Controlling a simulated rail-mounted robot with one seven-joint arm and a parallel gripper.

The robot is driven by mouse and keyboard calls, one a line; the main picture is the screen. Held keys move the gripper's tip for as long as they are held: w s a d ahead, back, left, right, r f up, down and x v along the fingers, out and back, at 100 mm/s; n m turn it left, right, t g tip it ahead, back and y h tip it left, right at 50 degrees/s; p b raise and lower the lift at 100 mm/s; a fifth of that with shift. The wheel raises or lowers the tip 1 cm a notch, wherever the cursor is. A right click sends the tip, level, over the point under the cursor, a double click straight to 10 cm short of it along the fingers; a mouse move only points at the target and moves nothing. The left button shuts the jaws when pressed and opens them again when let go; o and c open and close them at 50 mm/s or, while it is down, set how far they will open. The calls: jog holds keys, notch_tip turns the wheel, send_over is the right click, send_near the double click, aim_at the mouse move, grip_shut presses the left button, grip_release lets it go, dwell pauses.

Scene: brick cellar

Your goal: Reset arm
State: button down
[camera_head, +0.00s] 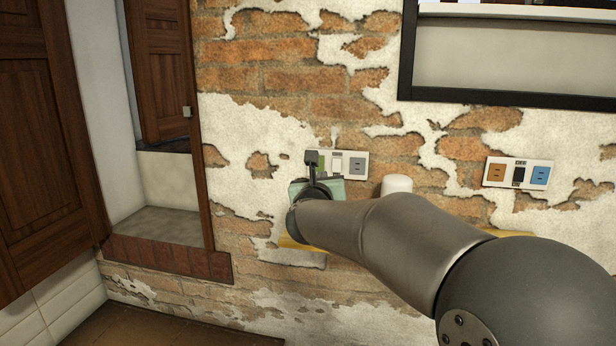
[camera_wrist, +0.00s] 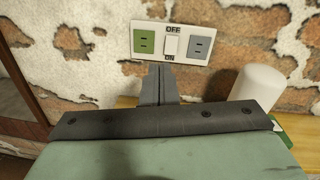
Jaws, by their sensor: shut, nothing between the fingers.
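My gripper (camera_wrist: 158,75) is shut and empty in the wrist view, its fingertips just below the white switch (camera_wrist: 172,46) of a wall panel. Whether the fingertips touch the panel, I cannot tell. The switch is marked OFF above and ON below, between a green socket (camera_wrist: 145,43) and a grey socket (camera_wrist: 200,48). In the head view my gripper (camera_head: 312,158) is in front of the left part of this panel (camera_head: 357,166), hiding some of it. My arm reaches in from the lower right.
A white cylinder (camera_head: 397,184) stands right of the panel, near a yellowish ledge (camera_head: 303,244) partly hidden by my arm. A second panel (camera_head: 518,172) with orange and blue sockets is farther right. A dark-framed opening (camera_head: 510,98) is above. Wooden doors (camera_head: 45,140) stand left.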

jog(key=s+a+f+n+g+y+p, duration=0.2)
jog(key=s+f+n+g+y+p, duration=0.15)
jog(key=s+n, duration=0.5)
jog(key=s+a+f+n+g+y+p, duration=0.1)
jog(key=s+f+n+g+y+p, duration=0.25)
jog(key=n, duration=0.85)
jog(key=s+d+f+n+g+h+p, duration=0.1)
jog(key=s+d+n+g+p, duration=0.1)
jog(key=s+n, duration=0.3)
jog(key=s+d+f+n+g+h+p, duration=0.1)
jog(key=s+n, duration=0.5)
jog(key=s, duration=0.8)
jog(key=s+d+f+n+g+p, duration=0.3)
jog(key=s+d+n+g+p, duration=0.1)
jog(key=s+g, duration=0.3)
jog(key=s+n, duration=0.1)
jog(key=s, duration=0.1)
jog(key=shift+s+d+n+h, duration=0.3)
jog(key=shift+s+n+h, duration=0.05)
jog(key=shift+s+h, duration=0.05)
